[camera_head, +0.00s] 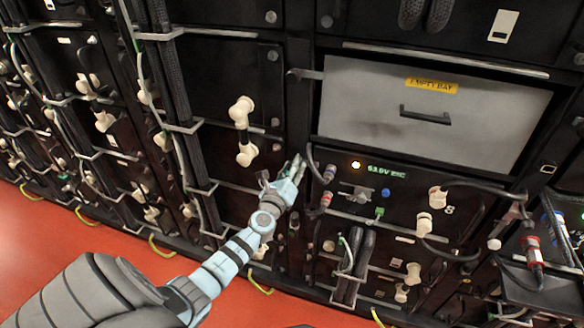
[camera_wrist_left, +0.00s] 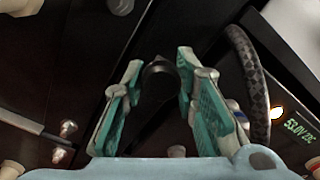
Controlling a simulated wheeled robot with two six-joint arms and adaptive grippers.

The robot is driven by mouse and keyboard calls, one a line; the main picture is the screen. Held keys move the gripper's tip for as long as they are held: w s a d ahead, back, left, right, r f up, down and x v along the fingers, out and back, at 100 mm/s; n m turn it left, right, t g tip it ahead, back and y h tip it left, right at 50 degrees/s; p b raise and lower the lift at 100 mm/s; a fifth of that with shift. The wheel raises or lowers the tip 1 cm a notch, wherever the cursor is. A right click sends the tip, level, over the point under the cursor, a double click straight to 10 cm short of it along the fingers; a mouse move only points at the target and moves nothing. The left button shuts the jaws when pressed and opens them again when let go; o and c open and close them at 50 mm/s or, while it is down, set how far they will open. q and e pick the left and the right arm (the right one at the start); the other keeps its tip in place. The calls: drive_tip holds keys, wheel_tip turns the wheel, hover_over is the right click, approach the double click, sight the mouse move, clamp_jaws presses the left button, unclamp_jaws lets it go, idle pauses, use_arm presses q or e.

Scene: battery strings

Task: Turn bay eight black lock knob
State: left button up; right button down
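The bay eight unit (camera_head: 395,215) is a black panel with a lit green display, an orange lamp, a blue button and a white "8" label. My left gripper (camera_head: 283,176) is at the left edge of this unit, in front of the rack upright. In the left wrist view, a round black knob (camera_wrist_left: 160,82) shows between the two teal fingers of my left gripper (camera_wrist_left: 158,75). The fingers are spread, one on each side of the knob. Whether either finger touches it I cannot tell. In the head view the gripper hides the knob. My right gripper is not in view.
A grey "EMPTY BAY" panel (camera_head: 430,115) with a handle is above the unit. A braided cable (camera_wrist_left: 248,75) runs close to the right finger in the wrist view. White connectors (camera_head: 242,130) stick out on the left bay. The red floor (camera_head: 60,250) is open at the lower left.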

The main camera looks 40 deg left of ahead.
use_arm(q)
drive_tip(key=o, duration=0.3)
drive_tip(key=shift+o, duration=0.2)
drive_tip(key=shift+a, duration=0.2)
drive_tip(key=shift+d, duration=0.1)
